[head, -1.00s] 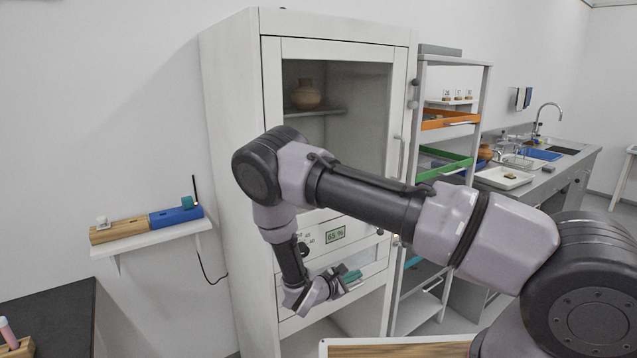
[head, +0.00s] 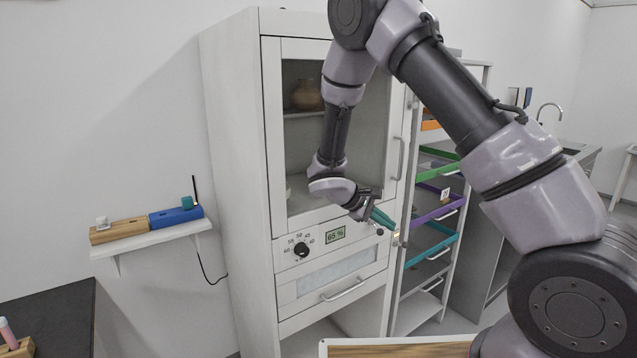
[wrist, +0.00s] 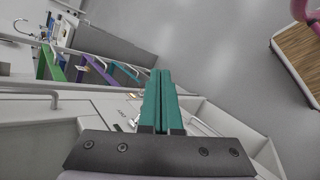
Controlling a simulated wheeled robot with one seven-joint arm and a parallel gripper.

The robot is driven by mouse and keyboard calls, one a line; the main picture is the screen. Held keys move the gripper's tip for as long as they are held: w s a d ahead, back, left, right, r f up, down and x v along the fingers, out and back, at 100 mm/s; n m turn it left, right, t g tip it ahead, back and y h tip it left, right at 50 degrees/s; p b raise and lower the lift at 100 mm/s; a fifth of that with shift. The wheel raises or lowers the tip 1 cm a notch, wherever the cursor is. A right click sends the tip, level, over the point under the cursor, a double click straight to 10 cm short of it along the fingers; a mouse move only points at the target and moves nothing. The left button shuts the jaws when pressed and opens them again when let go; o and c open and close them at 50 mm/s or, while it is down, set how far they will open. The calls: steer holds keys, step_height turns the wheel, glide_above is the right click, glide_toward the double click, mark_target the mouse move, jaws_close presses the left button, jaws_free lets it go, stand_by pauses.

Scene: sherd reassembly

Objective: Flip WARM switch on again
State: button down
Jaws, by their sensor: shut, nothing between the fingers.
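My gripper (head: 391,223) is at the right end of the white cabinet's control panel (head: 318,246), its teal fingers pressed together and empty. The shut fingers (wrist: 160,75) also show in the wrist view, pointing away over the cabinet front. A small switch-like part (head: 380,232) sits on the panel just below the fingers, and a small metal part (wrist: 134,122) beside tiny lettering shows left of the fingers in the wrist view. I cannot read a WARM label or tell the switch's position. A small amber glow (head: 396,234) shows near the panel's right edge.
The panel also carries a black dial (head: 301,249) and a green display (head: 335,235) reading 65 %. The cabinet door handle (head: 397,158) stands out just above my gripper. A rack with coloured trays (head: 436,205) is close on the right. Open floor lies beyond.

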steer(key=s+d+r+m+g+y, duration=0.1)
steer(key=s+d+r+m+y, duration=0.3)
steer(key=r, duration=0.5)
steer(key=s+d+r+m+y, duration=0.2)
steer(key=s+r+m, duration=0.25)
steer(key=r, duration=0.45)
steer(key=s+r+m+t+y, duration=0.5)
steer(key=s+r, duration=0.9)
steer(key=shift+s+t+y, duration=0.25)
steer(key=shift+t+y, duration=0.05)
steer(key=shift+y, duration=0.1)
